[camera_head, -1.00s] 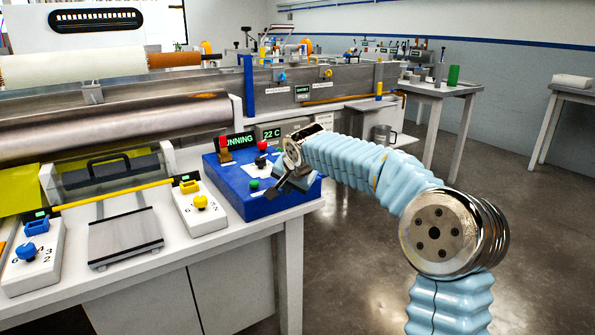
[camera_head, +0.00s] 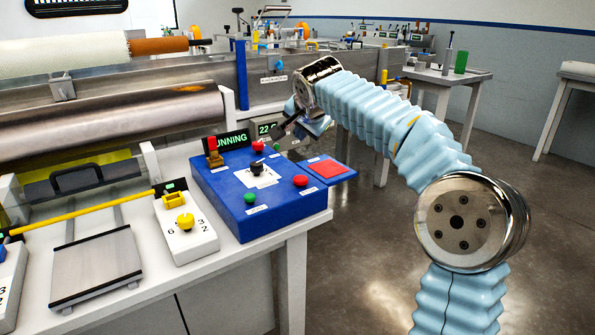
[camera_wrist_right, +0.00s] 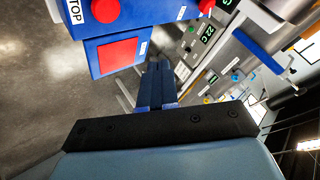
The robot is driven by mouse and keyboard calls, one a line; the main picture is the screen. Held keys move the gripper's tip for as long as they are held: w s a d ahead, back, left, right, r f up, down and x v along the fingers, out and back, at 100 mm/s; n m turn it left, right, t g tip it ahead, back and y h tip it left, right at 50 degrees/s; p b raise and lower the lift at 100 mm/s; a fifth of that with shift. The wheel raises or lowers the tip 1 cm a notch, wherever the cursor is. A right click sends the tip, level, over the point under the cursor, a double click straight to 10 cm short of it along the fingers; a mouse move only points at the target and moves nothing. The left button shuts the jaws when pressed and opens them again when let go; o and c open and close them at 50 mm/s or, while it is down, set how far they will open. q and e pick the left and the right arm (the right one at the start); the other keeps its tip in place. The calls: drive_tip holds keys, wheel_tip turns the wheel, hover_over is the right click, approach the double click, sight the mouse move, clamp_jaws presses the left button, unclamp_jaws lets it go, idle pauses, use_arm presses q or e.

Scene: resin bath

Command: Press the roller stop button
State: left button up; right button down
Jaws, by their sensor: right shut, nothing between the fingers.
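The blue control box (camera_head: 225,195) sits at the right end of the bench. A red button (camera_head: 300,181) is near its right edge; in the wrist view this button (camera_wrist_right: 106,10) has a partly cut-off label reading "TOP". A second red button (camera_head: 258,146) is near the box's back edge, and a green button (camera_head: 250,197) is at the front. My right gripper (camera_head: 284,134) is shut and empty, behind and above the box's right part, apart from the labelled button. Its closed fingers (camera_wrist_right: 157,85) show in the wrist view. My left gripper is out of view.
A red square pad (camera_head: 328,168) on a blue plate juts from the box's right side. The box also bears a black knob (camera_head: 257,168), a red lever (camera_head: 212,145) and a "RUNNING" display (camera_head: 231,141). A white box with a yellow knob (camera_head: 185,221) stands left. Open floor lies right.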

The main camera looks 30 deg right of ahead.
idle(0.3)
drive_tip(key=b, duration=0.5)
hover_over(302, 180)
wheel_tip(302, 180, down, 7)
drive_tip(key=shift+f, duration=0.1)
drive_tip(key=shift+f+b, duration=0.6)
drive_tip(key=shift+f, duration=0.15)
idle(1.2)
drive_tip(key=shift+f+b, duration=0.4)
